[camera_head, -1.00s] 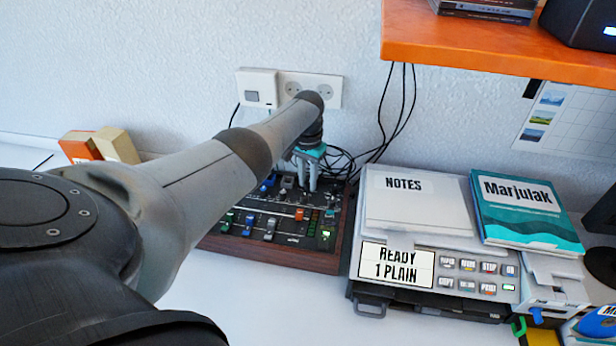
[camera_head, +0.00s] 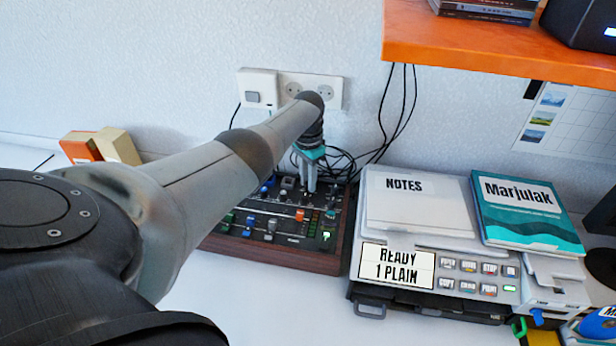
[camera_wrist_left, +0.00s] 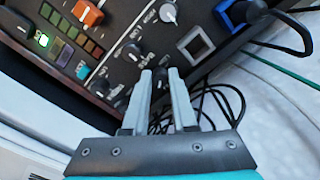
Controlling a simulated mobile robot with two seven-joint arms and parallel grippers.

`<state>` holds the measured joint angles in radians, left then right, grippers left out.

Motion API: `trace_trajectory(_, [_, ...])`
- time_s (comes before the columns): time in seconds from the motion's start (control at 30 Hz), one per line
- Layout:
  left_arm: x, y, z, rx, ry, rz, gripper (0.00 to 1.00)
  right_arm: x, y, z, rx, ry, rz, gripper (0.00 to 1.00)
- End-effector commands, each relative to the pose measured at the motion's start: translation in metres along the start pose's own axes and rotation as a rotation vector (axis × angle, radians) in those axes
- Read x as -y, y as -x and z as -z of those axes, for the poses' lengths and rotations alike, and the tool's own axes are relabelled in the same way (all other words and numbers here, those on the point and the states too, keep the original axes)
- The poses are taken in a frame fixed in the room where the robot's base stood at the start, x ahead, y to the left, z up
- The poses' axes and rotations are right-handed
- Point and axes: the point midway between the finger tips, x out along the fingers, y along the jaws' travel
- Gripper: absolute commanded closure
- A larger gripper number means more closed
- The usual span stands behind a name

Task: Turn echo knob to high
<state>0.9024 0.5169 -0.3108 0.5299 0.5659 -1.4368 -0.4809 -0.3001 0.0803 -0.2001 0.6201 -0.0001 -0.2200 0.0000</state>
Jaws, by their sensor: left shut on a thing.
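The dark mixer (camera_head: 275,262) with a wooden side sits on the white table, its panel full of knobs, faders and buttons. My left gripper (camera_head: 310,188) points down at the panel's upper right. In the left wrist view, the gripper (camera_wrist_left: 160,78) is shut on a small dark knob (camera_wrist_left: 160,78), mostly hidden between the fingertips. Another black knob (camera_wrist_left: 133,52) stands just beside the left finger. The labels are too small to read, so I cannot tell the knob's setting. My right gripper is not in view.
A grey machine (camera_head: 437,285) reading "READY 1 PLAIN" stands close right of the mixer, with notes and a book on it. Black cables (camera_head: 340,160) lie behind the mixer. An orange shelf (camera_head: 480,50) overhangs at upper right. The table in front is clear.

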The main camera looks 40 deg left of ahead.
Motion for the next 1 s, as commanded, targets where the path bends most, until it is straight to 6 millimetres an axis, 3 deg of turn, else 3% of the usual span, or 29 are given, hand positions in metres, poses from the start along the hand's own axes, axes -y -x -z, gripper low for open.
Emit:
trace_trajectory(0.1, [0.0, 0.001, 0.002, -0.005, 0.0, 0.001, 1.0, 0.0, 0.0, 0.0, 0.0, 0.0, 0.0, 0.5])
trace_trajectory(0.13, [0.0, 0.001, 0.002, -0.005, 0.0, 0.001, 0.73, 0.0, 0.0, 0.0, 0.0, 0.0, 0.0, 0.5])
trace_trajectory(0.23, [0.0, 0.001, 0.001, -0.004, 0.001, 0.001, 0.62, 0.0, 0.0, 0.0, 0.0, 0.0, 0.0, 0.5])
trace_trajectory(0.5, [0.0, 0.001, 0.001, -0.002, 0.001, 0.0, 0.62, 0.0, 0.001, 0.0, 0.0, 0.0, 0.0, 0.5])
trace_trajectory(0.67, [0.0, 0.013, 0.001, -0.002, 0.001, 0.001, 0.62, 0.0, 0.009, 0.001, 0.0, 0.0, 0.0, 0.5])
trace_trajectory(1.0, [0.001, 0.085, 0.001, -0.006, 0.001, 0.003, 0.62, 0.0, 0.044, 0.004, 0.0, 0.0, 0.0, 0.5])
